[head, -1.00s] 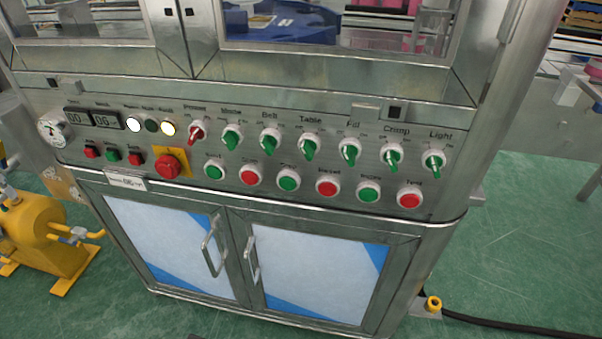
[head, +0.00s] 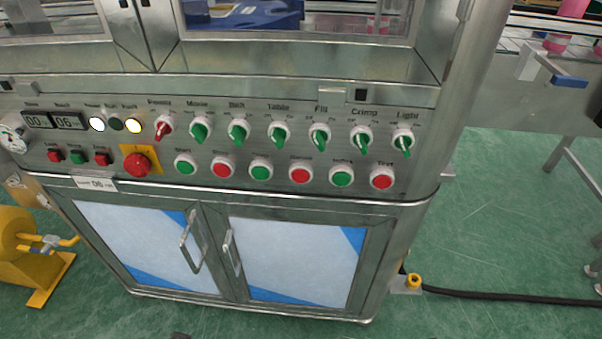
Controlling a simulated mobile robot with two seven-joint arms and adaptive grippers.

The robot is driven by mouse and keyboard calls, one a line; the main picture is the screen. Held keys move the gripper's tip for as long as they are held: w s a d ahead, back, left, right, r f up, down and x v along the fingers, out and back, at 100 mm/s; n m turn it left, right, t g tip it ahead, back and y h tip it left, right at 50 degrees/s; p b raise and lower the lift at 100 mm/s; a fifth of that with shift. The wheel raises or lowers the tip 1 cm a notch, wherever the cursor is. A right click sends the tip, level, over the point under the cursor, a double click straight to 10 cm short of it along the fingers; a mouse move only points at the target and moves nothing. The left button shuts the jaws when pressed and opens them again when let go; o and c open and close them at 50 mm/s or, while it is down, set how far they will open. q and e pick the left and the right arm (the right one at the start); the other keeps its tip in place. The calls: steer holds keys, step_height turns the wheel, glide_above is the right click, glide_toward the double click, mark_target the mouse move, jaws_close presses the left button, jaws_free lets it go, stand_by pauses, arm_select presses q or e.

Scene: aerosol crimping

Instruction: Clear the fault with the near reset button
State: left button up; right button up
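The control panel (head: 320,165) of a steel machine fills the middle of the head view. Its lower row holds round green and red buttons: green (head: 186,164), red (head: 223,166), green (head: 261,169), red (head: 300,171), green (head: 341,174) and red (head: 381,179). Their small labels are too blurred to tell surely which one is reset. Three smaller buttons, red (head: 55,156), green (head: 78,157) and red (head: 102,159), sit at left. A white lamp (head: 97,124) and a yellowish lamp (head: 134,126), apparently labelled Fault, are lit; the lamp between is dark. Neither gripper is in view.
A red emergency-stop knob (head: 137,165) on a yellow plate sits among the buttons. Rotary switches (head: 279,133) run above. Cabinet doors (head: 287,262) with protruding handles are below. A yellow device (head: 30,245) stands at left; a black cable (head: 510,297) crosses the open green floor at right.

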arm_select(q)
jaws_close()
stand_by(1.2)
